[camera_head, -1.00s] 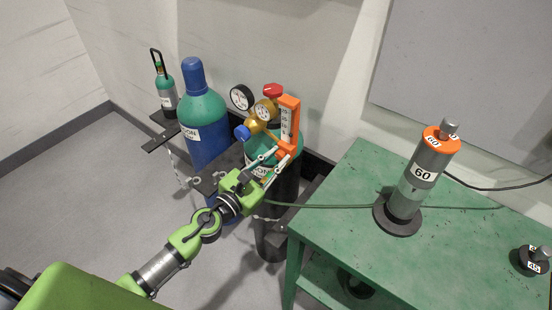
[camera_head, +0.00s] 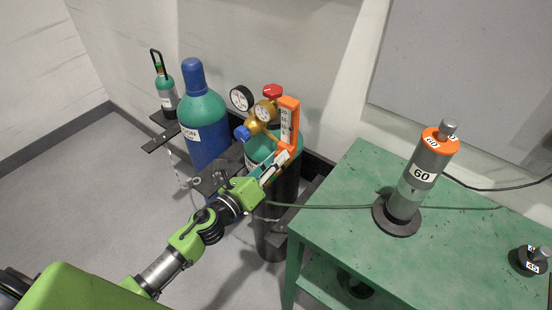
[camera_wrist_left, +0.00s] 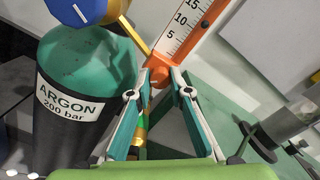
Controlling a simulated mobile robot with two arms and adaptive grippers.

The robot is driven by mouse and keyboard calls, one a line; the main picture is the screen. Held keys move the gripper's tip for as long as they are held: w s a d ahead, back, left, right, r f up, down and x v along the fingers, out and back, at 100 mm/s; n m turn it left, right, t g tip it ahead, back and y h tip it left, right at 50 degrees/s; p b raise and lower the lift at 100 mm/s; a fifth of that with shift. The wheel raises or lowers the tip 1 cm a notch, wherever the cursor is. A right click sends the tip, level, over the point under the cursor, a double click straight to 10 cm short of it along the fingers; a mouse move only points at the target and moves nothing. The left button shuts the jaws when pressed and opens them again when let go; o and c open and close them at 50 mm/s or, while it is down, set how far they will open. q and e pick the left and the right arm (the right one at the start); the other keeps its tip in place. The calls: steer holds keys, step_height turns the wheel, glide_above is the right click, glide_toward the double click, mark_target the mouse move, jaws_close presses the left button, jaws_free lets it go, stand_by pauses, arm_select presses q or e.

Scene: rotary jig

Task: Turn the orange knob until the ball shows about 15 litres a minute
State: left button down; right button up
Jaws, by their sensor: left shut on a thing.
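The flowmeter (camera_head: 288,122) has an orange frame and a white scale, and stands at the right of the brass regulator (camera_head: 264,112). The orange knob (camera_wrist_left: 158,74) is at the foot of the scale, between my fingertips. My left gripper (camera_head: 284,158) is shut on this knob, reaching up from the lower left; it also shows in the left wrist view (camera_wrist_left: 160,86). The fingers partly hide the knob. My right gripper is out of view.
The argon cylinder (camera_wrist_left: 72,110) stands under the regulator, whose blue knob (camera_head: 242,133) is left of my gripper. A blue and green cylinder (camera_head: 205,130) is further left. A green table (camera_head: 330,220) with a grey cylinder marked 60 (camera_head: 420,178) stands at the right.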

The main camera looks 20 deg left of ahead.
arm_select(q)
steer(key=n+p, duration=0.1)
steer(key=n, duration=0.4)
steer(key=shift+r+n, duration=0.1)
steer(key=shift+n, duration=0.2)
stand_by(0.4)
steer(key=c, duration=1.8)
jaws_free()
steer(key=shift+c, duration=0.2)
